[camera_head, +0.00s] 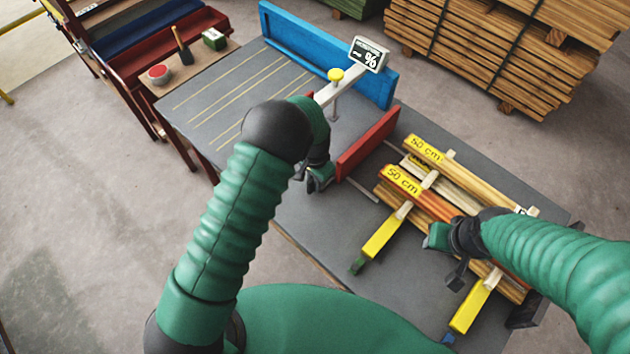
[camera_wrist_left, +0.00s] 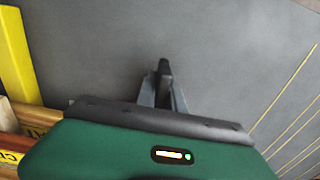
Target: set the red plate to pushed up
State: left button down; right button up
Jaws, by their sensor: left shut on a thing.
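The red plate (camera_head: 368,145) stands upright on the grey table, at the near end of the gap beside the lined grey surface. My left gripper (camera_head: 300,177) is just left of the plate's near end, low over the table. In the left wrist view, the fingers (camera_wrist_left: 163,85) come together around a small dark piece (camera_wrist_left: 163,67); what it belongs to is hidden.
A blue fence (camera_head: 300,40) edges the far side. Bundled sticks (camera_head: 465,185) lie on yellow supports (camera_head: 381,237) at right. Stacked planks (camera_head: 480,50) stand behind. Grey tabletop (camera_head: 310,215) nearby is bare.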

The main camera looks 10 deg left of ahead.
pick_arm(q)
jog(key=shift+r, duration=0.1)
jog(key=s+d, duration=0.1)
jog(key=d, duration=0.1)
jog(key=s+d, duration=0.2)
jog(key=d, duration=0.1)
jog(key=s+d+p, duration=0.1)
jog(key=d, duration=0.2)
jog(key=shift+s+d, duration=0.15)
jog(key=shift+s, duration=0.15)
jog(key=shift+s+d, duration=0.2)
jog(key=shift+d, duration=0.3)
jog(key=c, duration=1.4)
grip_release()
jog(key=shift+a, duration=0.1)
jog(key=shift+c, duration=0.2)
notch_tip(320, 180, up, 17)
jog(key=b, duration=0.1)
jog(key=shift+w, duration=0.1)
